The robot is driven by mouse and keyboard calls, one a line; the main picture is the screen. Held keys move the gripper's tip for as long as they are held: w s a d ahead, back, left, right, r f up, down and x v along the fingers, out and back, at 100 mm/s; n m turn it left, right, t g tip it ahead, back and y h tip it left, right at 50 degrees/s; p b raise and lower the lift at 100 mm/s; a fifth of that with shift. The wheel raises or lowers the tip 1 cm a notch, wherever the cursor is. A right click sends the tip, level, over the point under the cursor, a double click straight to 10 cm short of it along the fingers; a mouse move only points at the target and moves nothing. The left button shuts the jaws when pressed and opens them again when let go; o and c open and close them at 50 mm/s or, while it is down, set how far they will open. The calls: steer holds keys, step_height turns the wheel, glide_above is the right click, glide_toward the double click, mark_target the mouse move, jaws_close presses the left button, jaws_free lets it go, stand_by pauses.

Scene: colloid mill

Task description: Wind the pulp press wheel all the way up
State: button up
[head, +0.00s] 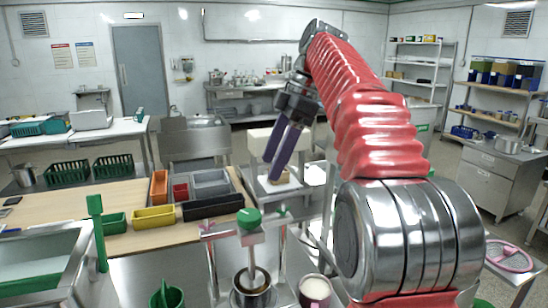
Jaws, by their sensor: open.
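My gripper (271,169) hangs from the raised arm near the middle of the head view, its two purple fingers pointing down and apart, with nothing seen between them. A press-like frame (255,238) stands below at the front centre, with a metal crossbar and an upright shaft. A green round cap (249,218) tops the shaft, and I cannot tell if this is the press wheel. A metal pot (238,297) sits under the shaft. My gripper is above and behind the cap in the picture, clear of it. The wheel's height on its screw cannot be read.
A wooden-topped table (130,196) at left holds yellow (154,217), green and dark bins. A pink-rimmed disc (510,257) lies on a small stand at right. A pink cup (315,291) stands beside the pot. A green post (97,232) rises at left.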

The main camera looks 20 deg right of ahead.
stand_by(0.3)
steer(key=s+a+f+m+t+h, duration=0.2)
steer(key=s+f+m, duration=0.6)
steer(key=s+f, duration=0.4)
steer(key=s+a+f+m+t+h, duration=0.2)
steer(key=s+a+f+m, duration=0.2)
steer(key=s+f+m, duration=0.4)
steer(key=s+f, duration=0.4)
steer(key=shift+a+t, duration=0.15)
steer(key=shift+t, duration=0.25)
